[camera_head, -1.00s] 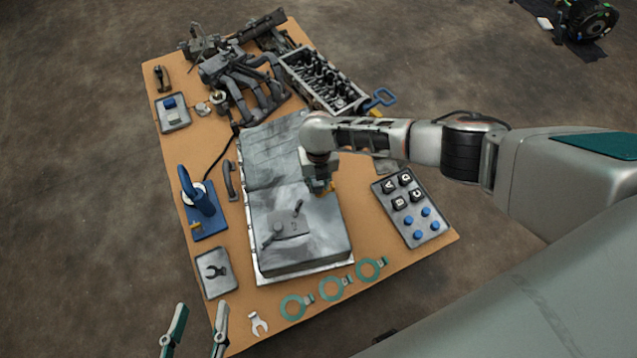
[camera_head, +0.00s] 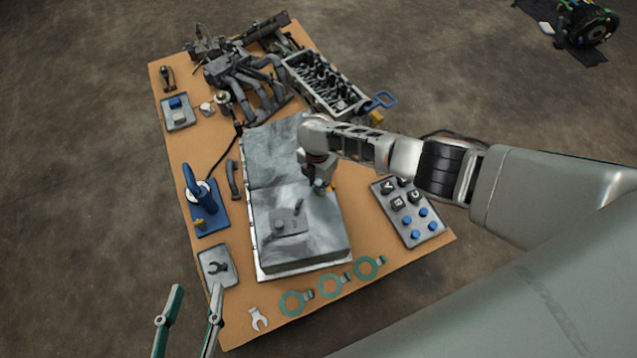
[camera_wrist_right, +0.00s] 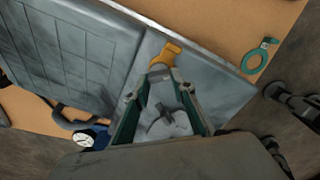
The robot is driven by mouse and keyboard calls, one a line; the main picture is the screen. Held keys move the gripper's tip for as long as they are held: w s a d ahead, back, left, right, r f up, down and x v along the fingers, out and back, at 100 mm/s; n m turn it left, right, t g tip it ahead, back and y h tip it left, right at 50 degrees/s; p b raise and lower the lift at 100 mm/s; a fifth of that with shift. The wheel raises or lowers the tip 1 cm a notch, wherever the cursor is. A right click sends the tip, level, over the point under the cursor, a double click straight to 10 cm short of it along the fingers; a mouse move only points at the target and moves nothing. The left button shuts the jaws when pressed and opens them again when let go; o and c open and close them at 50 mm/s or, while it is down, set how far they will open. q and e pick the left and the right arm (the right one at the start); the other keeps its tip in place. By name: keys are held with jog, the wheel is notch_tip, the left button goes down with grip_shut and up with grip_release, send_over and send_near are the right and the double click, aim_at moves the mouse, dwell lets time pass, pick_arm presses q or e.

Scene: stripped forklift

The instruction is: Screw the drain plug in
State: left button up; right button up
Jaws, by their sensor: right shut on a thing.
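The large grey oil pan (camera_head: 275,160) lies on the table, with a small raised fitting (camera_head: 289,221) on its near, higher part. My right gripper (camera_head: 323,188) is over the pan's right edge, pointing down. In the right wrist view the fingertips (camera_wrist_right: 160,74) are shut on an orange piece, seemingly the drain plug (camera_wrist_right: 166,54). The plug shows at the pan's edge; whether it sits in a hole is hidden. The fitting appears between the fingers in that view (camera_wrist_right: 165,122). My left gripper (camera_head: 193,305) is open and empty, off the table's near left corner.
A tray of lettered black cubes and blue knobs (camera_head: 437,232) lies right of the pan. A blue stand (camera_head: 206,207) is at left; engine parts (camera_head: 240,75) crowd the back.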

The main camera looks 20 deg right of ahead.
pick_arm(q)
jog(key=shift+w+r, duration=0.1)
jog(key=shift+r, duration=0.15)
pick_arm(e)
jog(key=shift+f+m, duration=0.1)
jog(key=shift+m, duration=1)
jog(key=shift+m, duration=1.2)
jog(key=m, duration=0.2)
jog(key=shift+m, duration=0.4)
jog(key=o, duration=1)
jog(key=shift+f, duration=0.1)
pick_arm(q)
jog(key=shift+w+r, duration=0.25)
jog(key=shift+r, duration=0.2)
pick_arm(e)
jog(key=shift+w, duration=0.1)
pick_arm(q)
jog(key=shift+r+p, duration=0.1)
jog(key=shift+p, duration=0.25)
pick_arm(e)
jog(key=shift+r, duration=0.25)
